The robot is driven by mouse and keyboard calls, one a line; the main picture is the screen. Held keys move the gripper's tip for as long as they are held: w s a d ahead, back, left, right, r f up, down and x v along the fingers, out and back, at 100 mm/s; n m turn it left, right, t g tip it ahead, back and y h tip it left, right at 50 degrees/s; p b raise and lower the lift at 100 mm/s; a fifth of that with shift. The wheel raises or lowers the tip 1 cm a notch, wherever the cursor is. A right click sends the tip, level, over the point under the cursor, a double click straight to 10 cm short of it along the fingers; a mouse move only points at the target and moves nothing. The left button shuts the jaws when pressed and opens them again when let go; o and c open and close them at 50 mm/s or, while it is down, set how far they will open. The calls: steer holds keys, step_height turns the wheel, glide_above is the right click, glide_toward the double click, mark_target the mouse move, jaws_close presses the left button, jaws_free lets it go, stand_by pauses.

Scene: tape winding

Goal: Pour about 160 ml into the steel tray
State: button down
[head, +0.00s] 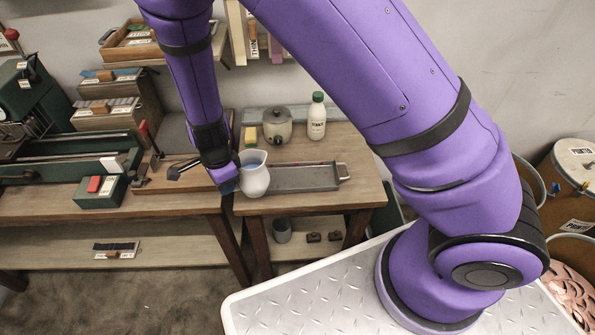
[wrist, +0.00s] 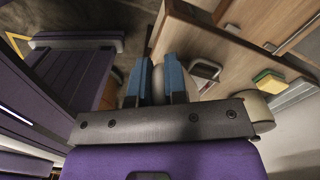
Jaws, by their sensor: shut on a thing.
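A white pitcher (head: 256,181) with bluish liquid showing at its mouth stands upright in the head view, at the left end of the steel tray. My gripper (head: 229,182) is at the pitcher's left side and shut on it. In the wrist view my gripper's blue fingers (wrist: 160,82) close around a grey, shaded part of it. I cannot tell whether the pitcher's base touches the table. The steel tray (head: 306,178) is long and shallow, with a handle at its right end. It lies flat right of the pitcher, which hides part of its left end.
A lidded pot (head: 277,126), a yellow sponge (head: 250,136) and a white bottle with a green cap (head: 317,117) stand behind the tray. A green machine (head: 70,150) fills the left bench. Bare wood (head: 366,185) lies right of the tray.

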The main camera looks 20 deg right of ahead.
mark_target(264, 156)
steer(key=shift+w+d+r+g+y, duration=0.15)
steer(key=shift+d+r+y, duration=0.3)
steer(key=shift+r+y, duration=0.2)
steer(key=shift+w+d+r+g+y, duration=0.1)
steer(key=shift+d+r+g+y, duration=0.05)
steer(key=shift+d+r+y, duration=0.45)
steer(key=shift+w+d+r+y, duration=0.2)
steer(key=shift+d+r+y, duration=0.45)
steer(key=shift+y, duration=0.3)
steer(key=d+y, duration=0.2)
steer(key=d+r+g+y, duration=0.1)
steer(key=shift+w+r, duration=0.1)
steer(key=shift+w, duration=0.2)
steer(key=shift+w+d+r+y, duration=0.1)
steer(key=shift+d+r+y, duration=0.05)
steer(key=shift+d+y, duration=0.65)
steer(key=shift+a+r+y, duration=0.1)
steer(key=shift+a+y, duration=0.15)
steer(key=shift+y, duration=0.05)
steer(key=shift+d+g, duration=0.2)
steer(key=shift+g, duration=0.1)
steer(key=shift+w+d+y+p, duration=0.15)
steer(key=shift+d+y, duration=0.15)
steer(key=shift+y, duration=0.3)
steer(key=shift+d+y+p, duration=0.15)
steer(key=shift+d+y, duration=0.15)
steer(key=shift+y, duration=0.3)
steer(key=shift+w+d+g+y+p, duration=0.2)
steer(key=shift+d+g+y+p, duration=0.25)
steer(key=shift+d+y, duration=0.4)
